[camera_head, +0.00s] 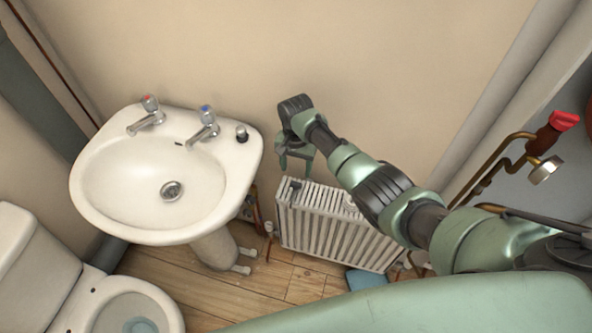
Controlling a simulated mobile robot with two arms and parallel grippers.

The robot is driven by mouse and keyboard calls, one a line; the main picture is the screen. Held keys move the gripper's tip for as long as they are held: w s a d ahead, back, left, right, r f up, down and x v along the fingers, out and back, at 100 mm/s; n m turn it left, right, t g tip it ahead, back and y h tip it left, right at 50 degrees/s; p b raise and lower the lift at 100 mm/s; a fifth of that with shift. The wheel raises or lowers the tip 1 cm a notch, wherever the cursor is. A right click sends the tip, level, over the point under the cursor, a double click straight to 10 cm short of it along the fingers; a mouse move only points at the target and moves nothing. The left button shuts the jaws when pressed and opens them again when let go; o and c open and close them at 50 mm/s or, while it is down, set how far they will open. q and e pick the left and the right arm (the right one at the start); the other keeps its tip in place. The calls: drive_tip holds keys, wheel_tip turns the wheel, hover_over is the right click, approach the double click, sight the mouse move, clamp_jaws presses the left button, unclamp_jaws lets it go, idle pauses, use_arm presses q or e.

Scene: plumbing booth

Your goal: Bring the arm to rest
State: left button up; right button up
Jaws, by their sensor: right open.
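My right arm comes in from the lower right and reaches up to the middle of the view. My right gripper (295,160) is at its end, pointing down, open with nothing seen between its fingers. It is above the left end of the white radiator (335,225), close to the wall; whether it touches the radiator cannot be told. My left gripper is not in view.
A white sink (100,205) with two taps stands left of the gripper. A toilet (40,260) is at the lower left. Pipes with a red-handled valve (563,121) are at the right. Wooden floor (290,285) shows below the radiator.

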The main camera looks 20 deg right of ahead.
idle(0.5)
drive_tip(key=s+a+f+n+t+y, duration=0.1)
drive_tip(key=s+n, duration=0.2)
drive_tip(key=s, duration=0.5)
drive_tip(key=s+a+f+n, duration=0.2)
drive_tip(key=s, duration=0.6)
drive_tip(key=s+d+r+n+t, duration=0.1)
drive_tip(key=s+d+r+n, duration=0.15)
drive_tip(key=s+r, duration=0.5)
drive_tip(key=s+d+r+n+t, duration=0.2)
drive_tip(key=s+d+r, duration=0.2)
drive_tip(key=s, duration=0.6)
wheel_tip(320, 180, down, 24)
drive_tip(key=g, duration=0.2)
drive_tip(key=s+d+f+g+h, duration=0.1)
drive_tip(key=s+d+f, duration=0.1)
drive_tip(key=s+f, duration=1.6)
drive_tip(key=shift+d, duration=0.2)
